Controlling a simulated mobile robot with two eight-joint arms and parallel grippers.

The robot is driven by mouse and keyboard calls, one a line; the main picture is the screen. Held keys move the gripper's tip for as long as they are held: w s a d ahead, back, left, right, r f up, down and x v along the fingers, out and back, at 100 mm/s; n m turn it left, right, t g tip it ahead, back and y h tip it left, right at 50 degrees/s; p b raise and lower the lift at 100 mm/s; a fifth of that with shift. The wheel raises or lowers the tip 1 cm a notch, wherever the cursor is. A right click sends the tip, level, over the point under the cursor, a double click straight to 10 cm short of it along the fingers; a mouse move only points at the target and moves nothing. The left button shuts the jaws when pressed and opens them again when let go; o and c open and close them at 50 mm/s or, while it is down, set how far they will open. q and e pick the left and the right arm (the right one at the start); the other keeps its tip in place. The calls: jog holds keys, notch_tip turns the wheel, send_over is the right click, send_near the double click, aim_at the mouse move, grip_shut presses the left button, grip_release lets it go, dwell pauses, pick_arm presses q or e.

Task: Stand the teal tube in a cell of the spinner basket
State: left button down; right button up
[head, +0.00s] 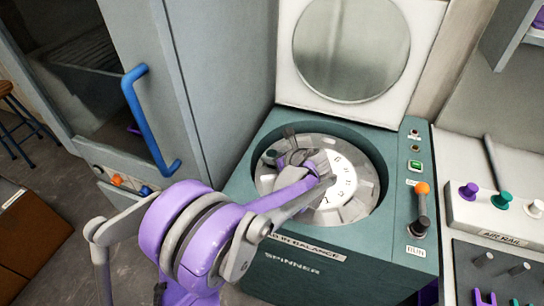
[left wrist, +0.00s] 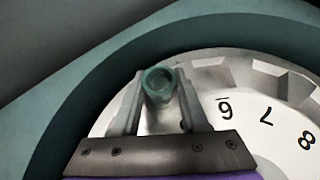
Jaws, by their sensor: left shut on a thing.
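The teal tube (left wrist: 158,82) shows end-on in the left wrist view, its round open mouth facing the camera. My left gripper (left wrist: 160,98) is shut on it, with one grey finger on each side. In the head view my left gripper (head: 300,163) is inside the spinner's opening, over the back left part of the spinner basket (head: 355,208). The basket is a pale ring of cells around a numbered disc, and it also shows in the left wrist view (left wrist: 262,120). The tube's lower end is hidden, so I cannot tell whether it is in a cell. My right gripper is not in view.
The spinner's lid (head: 425,30) stands open behind the basket. The teal rim (head: 385,190) surrounds the opening. An orange-knobbed lever (head: 421,205) stands at the right of the housing. A grey cabinet with a blue handle (head: 150,125) is at the left.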

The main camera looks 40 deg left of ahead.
pick_arm(q)
jog(key=shift+f, duration=0.1)
jog(key=shift+c, duration=2.1)
grip_release()
jog(key=shift+d+r, duration=0.15)
jog(key=shift+r, duration=0.15)
jog(key=v, duration=1.1)
jog(key=shift+s+d+r+p, duration=0.2)
jog(key=shift+p, duration=0.1)
